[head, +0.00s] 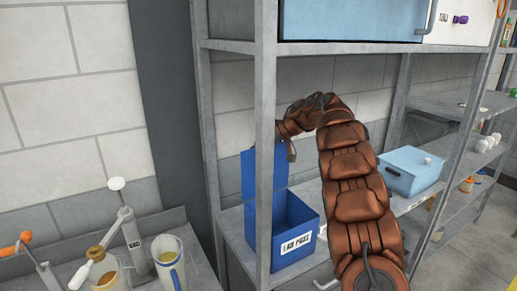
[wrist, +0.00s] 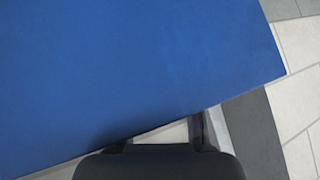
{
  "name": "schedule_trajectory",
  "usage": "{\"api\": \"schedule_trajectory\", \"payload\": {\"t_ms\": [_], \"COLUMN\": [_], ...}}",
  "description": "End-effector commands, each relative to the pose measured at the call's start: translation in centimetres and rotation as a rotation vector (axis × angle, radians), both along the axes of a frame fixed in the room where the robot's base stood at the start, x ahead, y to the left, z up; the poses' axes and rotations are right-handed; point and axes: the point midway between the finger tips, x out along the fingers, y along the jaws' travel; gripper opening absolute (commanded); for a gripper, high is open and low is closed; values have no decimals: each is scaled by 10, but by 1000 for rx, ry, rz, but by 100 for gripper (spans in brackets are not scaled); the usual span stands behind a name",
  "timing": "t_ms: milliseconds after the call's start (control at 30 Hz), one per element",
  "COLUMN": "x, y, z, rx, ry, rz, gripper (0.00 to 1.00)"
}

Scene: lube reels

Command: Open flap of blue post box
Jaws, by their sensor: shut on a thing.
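The blue post box (head: 302,215) stands on the shelf behind a grey upright and carries a white label that reads "LAB POST". Its flap (head: 281,170) is raised, standing about upright at the back of the box, and the box's top is open. The upright hides part of both. My gripper (head: 290,152) is at the flap's upper right edge and shut on it; its fingers are small and partly hidden in the head view. In the wrist view the blue flap (wrist: 130,70) fills most of the picture, with my dark gripper (wrist: 160,150) at its lower edge.
A light blue bin (head: 408,172) with a white item on it sits further right on the shelf. A blue cabinet (head: 350,20) is overhead. The grey shelf upright (head: 265,130) stands close left of my arm. Jugs and a pump (head: 130,240) are at lower left.

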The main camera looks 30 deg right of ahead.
Motion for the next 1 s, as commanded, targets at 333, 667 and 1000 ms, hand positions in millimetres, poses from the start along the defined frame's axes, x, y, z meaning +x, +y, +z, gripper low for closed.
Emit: {"api": "schedule_trajectory", "payload": {"t_ms": [333,667,1000], "x": [-4,-4,-4], "y": [-3,-4,-4], "z": [-16,-17,-17], "rx": [2,3,3], "ry": [30,31,31], "rz": [0,0,0], "gripper": [0,0,30]}}
